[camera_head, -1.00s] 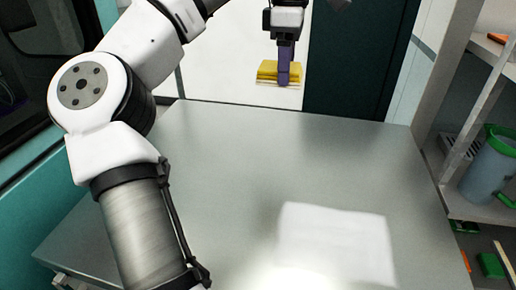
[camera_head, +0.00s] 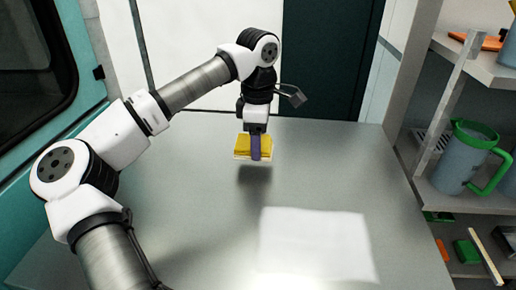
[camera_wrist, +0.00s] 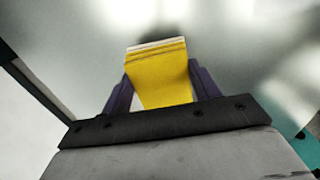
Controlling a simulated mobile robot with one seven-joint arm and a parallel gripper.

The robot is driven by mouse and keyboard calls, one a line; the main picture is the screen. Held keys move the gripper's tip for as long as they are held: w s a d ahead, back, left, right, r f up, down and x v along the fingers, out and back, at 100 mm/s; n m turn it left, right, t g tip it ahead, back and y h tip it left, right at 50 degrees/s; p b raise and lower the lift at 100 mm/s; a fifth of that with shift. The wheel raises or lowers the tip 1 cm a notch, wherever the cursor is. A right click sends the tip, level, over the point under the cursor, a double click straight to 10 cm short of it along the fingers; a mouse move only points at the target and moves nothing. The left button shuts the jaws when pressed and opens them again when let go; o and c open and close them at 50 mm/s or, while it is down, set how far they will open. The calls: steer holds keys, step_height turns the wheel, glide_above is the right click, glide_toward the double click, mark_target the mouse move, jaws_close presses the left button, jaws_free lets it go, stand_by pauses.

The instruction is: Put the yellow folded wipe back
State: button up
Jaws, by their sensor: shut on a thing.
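The yellow folded wipe (camera_head: 241,146) is a small folded stack with a pale layer along its lower edge. My gripper (camera_head: 255,154) has purple fingers and is shut on it. The wipe hangs above the grey table top (camera_head: 320,185), near its far edge, with a shadow on the table below it. In the wrist view the yellow wipe (camera_wrist: 162,78) sits between the two purple fingers, its pale layers at the far end. The lower ends of the fingers are partly hidden by the wrist mount.
The table top is bare, with a bright white patch (camera_head: 315,243) at the front right that looks like light. A shelf on the right holds a grey jug with a green handle (camera_head: 463,160). A green block (camera_head: 467,251) and other small items lie lower right.

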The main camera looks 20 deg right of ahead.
steer(key=shift+f, duration=1.55)
steer(key=shift+f, duration=0.1)
steer(key=shift+f, duration=0.2)
steer(key=o, duration=0.9)
steer(key=shift+r, duration=0.1)
step_height(320, 180, up, 12)
steer(key=shift+r+b, duration=0.2)
steer(key=shift+b, duration=0.3)
